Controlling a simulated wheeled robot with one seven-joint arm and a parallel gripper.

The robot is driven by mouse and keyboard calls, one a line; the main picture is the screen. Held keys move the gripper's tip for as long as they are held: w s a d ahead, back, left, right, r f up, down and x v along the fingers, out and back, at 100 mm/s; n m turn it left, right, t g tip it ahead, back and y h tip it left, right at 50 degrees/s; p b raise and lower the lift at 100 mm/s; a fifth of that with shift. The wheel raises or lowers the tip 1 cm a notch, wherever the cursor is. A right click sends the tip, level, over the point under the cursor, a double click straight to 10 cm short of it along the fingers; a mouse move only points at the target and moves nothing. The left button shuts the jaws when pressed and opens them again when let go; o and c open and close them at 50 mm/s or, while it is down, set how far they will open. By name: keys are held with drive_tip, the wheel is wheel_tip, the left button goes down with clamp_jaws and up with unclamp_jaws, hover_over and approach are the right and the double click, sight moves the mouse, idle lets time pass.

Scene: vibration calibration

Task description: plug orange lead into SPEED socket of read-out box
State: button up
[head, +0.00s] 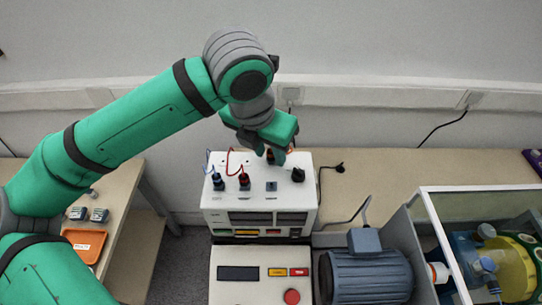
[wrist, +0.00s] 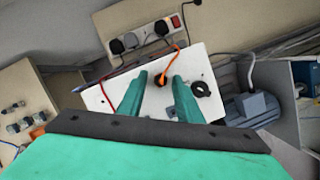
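The read-out box (head: 233,207) is white, with a top panel. The orange lead (wrist: 176,47) ends in a dark plug (wrist: 158,81), upright at the rear part of the box top; whether it sits in a socket I cannot tell. My gripper (head: 271,158) points down over the box's rear edge. In the wrist view its fingers (wrist: 160,77) stand on either side of the plug, with gaps showing, so it looks open. A small blue-grey socket (head: 271,186) at the front of the panel is uncovered. Its label is too small to read.
A blue lead plug (head: 218,182) and a red lead plug (head: 244,181) stand left of the uncovered socket; a black knob (head: 298,174) is right of it. A motor (head: 365,275) and a clear-lidded enclosure (head: 480,192) stand right. An orange tray (head: 85,244) lies on the left table.

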sight(269, 154)
clamp_jaws()
drive_tip(key=shift+r, duration=0.35)
idle(0.5)
drive_tip(key=shift+r, duration=1.65)
drive_tip(key=shift+s, duration=0.1)
